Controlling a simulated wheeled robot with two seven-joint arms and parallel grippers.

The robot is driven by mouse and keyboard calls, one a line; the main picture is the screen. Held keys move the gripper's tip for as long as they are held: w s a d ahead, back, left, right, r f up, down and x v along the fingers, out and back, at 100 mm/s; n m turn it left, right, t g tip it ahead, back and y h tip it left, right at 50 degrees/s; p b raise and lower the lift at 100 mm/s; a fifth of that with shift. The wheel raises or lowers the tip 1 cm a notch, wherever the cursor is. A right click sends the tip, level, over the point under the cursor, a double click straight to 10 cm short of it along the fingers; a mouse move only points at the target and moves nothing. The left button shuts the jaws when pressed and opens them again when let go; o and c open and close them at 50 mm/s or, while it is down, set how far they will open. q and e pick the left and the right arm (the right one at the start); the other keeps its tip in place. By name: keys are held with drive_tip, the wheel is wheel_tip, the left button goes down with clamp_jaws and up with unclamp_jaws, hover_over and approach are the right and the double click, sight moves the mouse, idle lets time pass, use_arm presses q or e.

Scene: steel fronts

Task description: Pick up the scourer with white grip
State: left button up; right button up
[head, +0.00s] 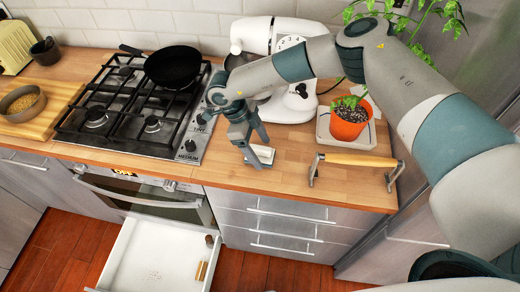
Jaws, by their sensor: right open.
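The scourer with white grip (264,154) appears to be the small pale block on the wooden worktop, just right of the hob. My right gripper (254,156) reaches down over it from above, fingers open and pointing at the worktop. The fingers hide part of the block, and I cannot tell whether they touch it. My left gripper is not in view.
The hob (97,117) with a black pan (174,66) is to the left. A white stand mixer (290,105) and potted plant (348,122) stand behind. A wooden-handled bar (358,159) is right. A white drawer (150,260) stands open below.

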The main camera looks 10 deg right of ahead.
sight(264, 150)
drive_tip(key=shift+d+f, duration=0.15)
drive_tip(key=shift+f, duration=0.15)
drive_tip(key=c, duration=1.1)
drive_tip(key=shift+c, duration=0.2)
drive_tip(key=shift+r, duration=0.1)
drive_tip(key=shift+r+b, duration=0.85)
drive_tip(key=shift+b, duration=0.1)
drive_tip(key=shift+s+a+r+b, duration=0.1)
drive_tip(key=shift+s+r+b, duration=0.05)
drive_tip(key=shift+r+b, duration=0.35)
drive_tip(key=shift+s+a+r+b, duration=0.15)
drive_tip(key=shift+r+b, duration=0.1)
drive_tip(key=shift+r, duration=0.35)
drive_tip(key=s+a+r+b, duration=0.4)
drive_tip(key=s+r, duration=0.3)
drive_tip(key=s, duration=0.3)
drive_tip(key=shift+a+b, duration=0.2)
drive_tip(key=shift+b, duration=0.35)
